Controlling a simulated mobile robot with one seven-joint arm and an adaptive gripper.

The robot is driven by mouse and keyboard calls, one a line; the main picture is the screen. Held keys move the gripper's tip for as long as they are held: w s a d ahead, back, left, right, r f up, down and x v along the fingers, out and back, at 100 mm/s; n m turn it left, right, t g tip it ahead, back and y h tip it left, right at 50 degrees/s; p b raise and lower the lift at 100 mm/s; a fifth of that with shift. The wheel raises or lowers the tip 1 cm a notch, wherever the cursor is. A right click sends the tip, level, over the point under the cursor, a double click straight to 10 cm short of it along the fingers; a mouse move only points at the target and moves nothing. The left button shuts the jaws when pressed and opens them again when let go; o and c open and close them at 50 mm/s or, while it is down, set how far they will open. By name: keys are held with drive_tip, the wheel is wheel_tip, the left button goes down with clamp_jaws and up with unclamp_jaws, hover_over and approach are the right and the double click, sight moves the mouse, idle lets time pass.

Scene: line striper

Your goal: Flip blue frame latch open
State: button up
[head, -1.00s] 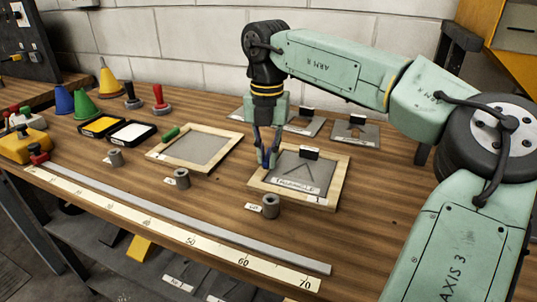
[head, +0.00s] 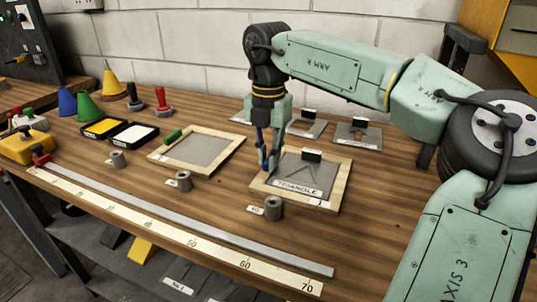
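The right wooden frame (head: 325,206) stands on the bench with a grey triangle stencil plate (head: 300,178) on it. A small blue piece (head: 263,157), seemingly the blue frame latch, shows at the frame's left side, between and against my fingertips. My gripper (head: 268,161) points down at that side, its two fingers with a gap between them higher up. The fingertips overlap the blue piece, so its pose and whether they grip it cannot be told. The left wooden frame (head: 232,144) has a green latch (head: 172,136) at its left corner.
Grey cylinders (head: 273,208) stand along the front, behind a long ruler (head: 170,235) and a metal bar. More stencil plates (head: 358,134) lie behind the right frame. Coloured cones (head: 113,84), stamps and ink pads (head: 133,134) stand at the left. Bare wood lies right of the frames.

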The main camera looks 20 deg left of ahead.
drive_tip(key=o, duration=0.4)
drive_tip(key=shift+o, duration=0.2)
drive_tip(key=shift+r, duration=0.1)
wheel_tip(320, 180, up, 12)
idle(0.7)
